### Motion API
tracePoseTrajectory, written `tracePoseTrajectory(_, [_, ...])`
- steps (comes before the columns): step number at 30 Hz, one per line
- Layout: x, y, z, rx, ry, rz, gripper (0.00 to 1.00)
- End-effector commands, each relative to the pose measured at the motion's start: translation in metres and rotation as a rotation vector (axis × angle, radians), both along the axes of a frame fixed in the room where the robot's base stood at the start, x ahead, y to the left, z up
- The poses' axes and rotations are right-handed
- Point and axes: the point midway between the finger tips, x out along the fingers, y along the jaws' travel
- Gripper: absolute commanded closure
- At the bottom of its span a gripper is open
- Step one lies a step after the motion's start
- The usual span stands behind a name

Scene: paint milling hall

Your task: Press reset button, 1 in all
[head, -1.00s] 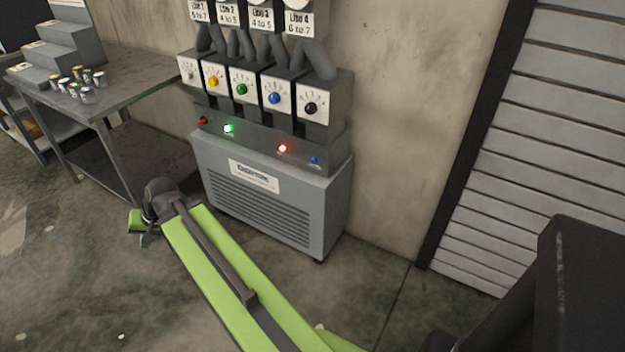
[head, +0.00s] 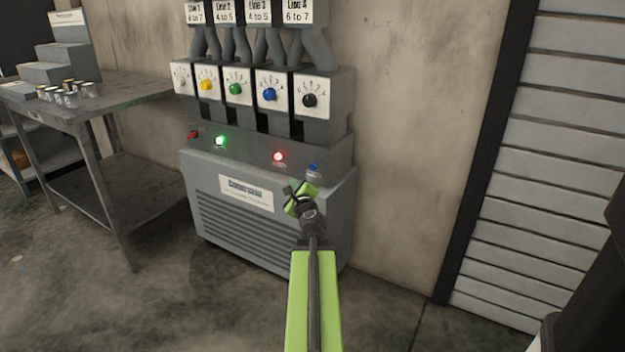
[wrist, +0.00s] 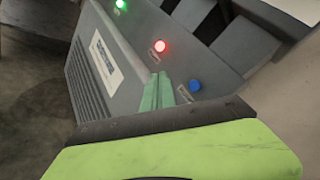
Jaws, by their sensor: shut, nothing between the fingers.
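A small blue button (head: 313,167) sits at the right end of the grey machine's sloped panel; I cannot read its label, so I cannot confirm it is the reset button. It also shows in the wrist view (wrist: 195,86), just right of my fingertips. My gripper (head: 302,197) is shut and empty, in front of the panel, below and slightly left of the blue button in the head view. In the wrist view its green fingers (wrist: 158,92) are together and appear apart from the button.
The panel also carries a red light (head: 279,157), a green light (head: 220,141) and a red switch (head: 193,134). Coloured dials (head: 269,94) stand above. A metal table (head: 120,97) with several jars is at left. A slatted shutter (head: 560,150) is at right.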

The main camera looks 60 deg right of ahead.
Motion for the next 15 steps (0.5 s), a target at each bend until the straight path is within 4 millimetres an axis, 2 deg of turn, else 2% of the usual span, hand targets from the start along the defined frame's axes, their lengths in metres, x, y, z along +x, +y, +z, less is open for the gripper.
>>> tracePoseTrajectory(15, [-0.0018, -0.0073, 0.0000, 0.004, -0.007, -0.008, 1.00])
